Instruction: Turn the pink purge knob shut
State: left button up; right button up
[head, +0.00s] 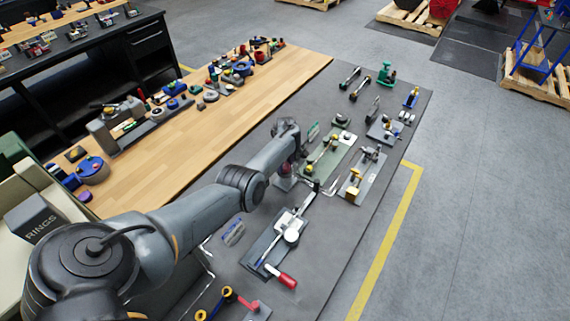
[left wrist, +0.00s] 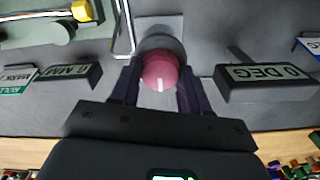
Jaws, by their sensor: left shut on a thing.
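The pink purge knob (left wrist: 161,68) is round, with a white pointer line that points toward the bottom of the left wrist view. It sits on a grey mount (left wrist: 160,27) on the dark mat. In the head view the knob (head: 285,170) is partly covered by my wrist. My left gripper (left wrist: 160,76) has one dark finger on each side of the knob and is shut on it. My left arm reaches in from the lower left of the head view. My right gripper is not in view.
A green fixture plate (head: 329,157) and a grey fixture with a red handle (head: 287,281) are close by. A wooden bench strip (head: 150,170) holds many parts.

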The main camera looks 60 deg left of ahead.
aim_at(285, 165)
pick_arm(q)
jog(key=shift+f, duration=0.1)
jog(key=o, duration=1.1)
jog(key=shift+c, duration=0.2)
jog(key=shift+r+p, duration=0.3)
jog(key=shift+r, duration=0.35)
notch_tip(285, 165, up, 10)
jog(key=p, duration=0.2)
jog(key=shift+f, duration=0.2)
